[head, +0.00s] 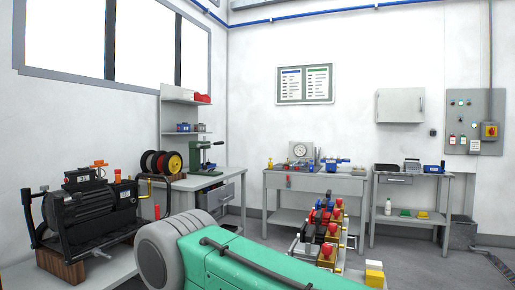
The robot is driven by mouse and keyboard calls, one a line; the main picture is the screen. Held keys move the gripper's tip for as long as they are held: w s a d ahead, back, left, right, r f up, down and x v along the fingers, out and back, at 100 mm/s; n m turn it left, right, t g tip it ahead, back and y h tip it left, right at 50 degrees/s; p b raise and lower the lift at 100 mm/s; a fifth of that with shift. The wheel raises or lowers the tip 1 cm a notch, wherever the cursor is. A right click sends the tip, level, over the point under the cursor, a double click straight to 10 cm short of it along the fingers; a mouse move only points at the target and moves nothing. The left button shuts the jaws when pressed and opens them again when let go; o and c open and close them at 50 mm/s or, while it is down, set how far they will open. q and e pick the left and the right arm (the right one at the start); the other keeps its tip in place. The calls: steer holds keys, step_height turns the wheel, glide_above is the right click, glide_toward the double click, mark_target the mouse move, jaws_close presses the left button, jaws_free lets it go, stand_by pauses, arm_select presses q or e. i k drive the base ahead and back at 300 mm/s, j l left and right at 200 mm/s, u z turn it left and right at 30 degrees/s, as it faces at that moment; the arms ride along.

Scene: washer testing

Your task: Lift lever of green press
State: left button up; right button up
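The green press (198,157) stands in the head view left of centre, on a grey workbench (232,176) in the back corner. Neither of my grippers shows in the view.
A black motor-like machine (90,208) stands on a near bench at left. Cable reels (160,162) sit left of the press. A teal shape with a grey rounded end blocks the lower middle. Red-knobbed valves (328,228) stand behind it. Grey floor shows at right.

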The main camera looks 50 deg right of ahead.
mark_target(220, 143)
steer(key=z, duration=1.4)
steer(key=i+l+z, duration=0.15)
steer(key=l+z, duration=0.25)
steer(key=l, duration=0.2)
steer(key=i+l+z, duration=0.2)
steer(key=l+z, duration=0.2)
steer(key=l, duration=0.15)
steer(key=i+l+z, duration=0.25)
steer(key=l+z, duration=0.2)
steer(key=i+l+z, duration=0.8)
steer(key=i+u, duration=0.3)
steer(key=i, duration=0.35)
steer(key=i+l+u, duration=0.35)
steer(key=i, duration=0.25)
steer(key=i+u, duration=0.35)
steer(key=i, duration=1.7)
steer(key=i+j+u, duration=0.15)
steer(key=i+u, duration=0.65)
steer(key=i+l+u, duration=0.2)
steer(key=i+u, duration=0.25)
steer(key=i, duration=0.15)
steer(key=i+l+u, duration=0.4)
steer(key=i+j+u, duration=0.4)
steer(key=i, duration=0.2)
steer(key=i+j+u, duration=0.1)
steer(key=i+u, duration=0.25)
steer(key=i, duration=0.3)
steer(key=i+u, duration=0.4)
steer(key=i, duration=0.3)
